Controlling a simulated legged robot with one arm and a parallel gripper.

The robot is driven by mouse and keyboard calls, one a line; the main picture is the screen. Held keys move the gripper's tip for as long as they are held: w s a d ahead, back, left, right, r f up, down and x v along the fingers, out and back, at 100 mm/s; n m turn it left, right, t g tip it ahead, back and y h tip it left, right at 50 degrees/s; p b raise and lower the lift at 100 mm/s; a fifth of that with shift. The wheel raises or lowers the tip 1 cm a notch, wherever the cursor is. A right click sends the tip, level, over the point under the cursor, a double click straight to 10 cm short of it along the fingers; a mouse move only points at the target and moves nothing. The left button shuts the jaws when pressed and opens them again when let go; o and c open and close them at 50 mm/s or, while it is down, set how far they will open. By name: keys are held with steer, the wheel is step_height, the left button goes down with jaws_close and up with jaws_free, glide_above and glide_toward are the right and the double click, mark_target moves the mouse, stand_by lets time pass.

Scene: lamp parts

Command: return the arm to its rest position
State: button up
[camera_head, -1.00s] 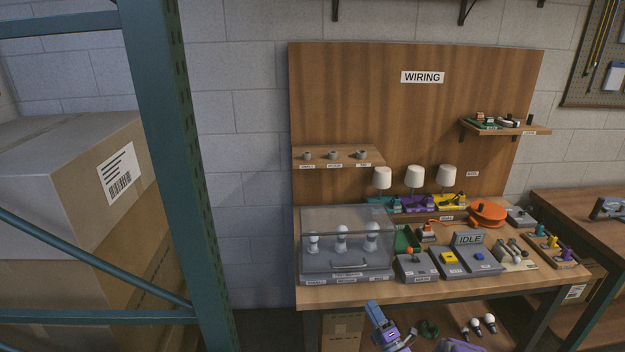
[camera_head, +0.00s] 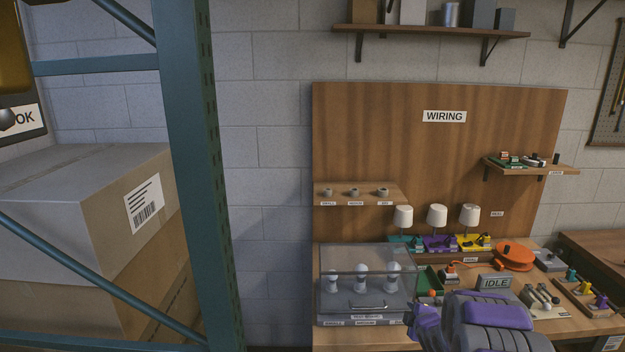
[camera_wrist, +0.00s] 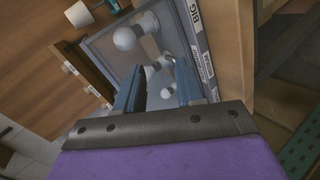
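My arm, purple and grey, rises at the bottom right of the head view, in front of the wiring bench (camera_head: 345,336). Its fingertips cannot be made out there. In the wrist view my gripper (camera_wrist: 158,85) shows two blue-grey fingers set apart, with nothing between them. Beyond the fingers is the clear-lidded case (camera_head: 368,262) with white bulbs (camera_head: 361,275); the bulbs also show in the wrist view (camera_wrist: 126,38). The arm hides part of the bench's front, to the right of the case.
A teal rack post (camera_head: 190,180) with cardboard boxes (camera_head: 75,215) is at the left. A wall shelf (camera_head: 430,32) is above.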

steer(key=s+a+r+m+g+h, duration=0.1)
steer(key=s+r+m+g, duration=0.2)
steer(key=s, duration=0.4)
steer(key=s+a+r+m+g+h, duration=0.1)
steer(key=s+a+r+m, duration=0.2)
steer(key=s, duration=0.4)
steer(key=s+r+m+g, duration=0.2)
steer(key=s+r+m, duration=0.1)
steer(key=s+r, duration=0.3)
steer(key=s+a+r+m+g, duration=0.1)
steer(key=s+a, duration=0.3)
steer(key=s, duration=0.7)
steer(key=s+a+r+m+g+y, duration=0.1)
steer(key=s+a+m+g, duration=0.2)
steer(key=s, duration=0.9)
steer(key=s+a+r+m+g+y, duration=0.1)
steer(key=s+a+m+g, duration=0.1)
steer(key=s, duration=1)
steer(key=a+g, duration=0.1)
steer(key=a, duration=0.1)
steer(key=shift+a+r+g, duration=0.15)
steer(key=shift+a+g, duration=0.2)
steer(key=shift+g, duration=0.05)
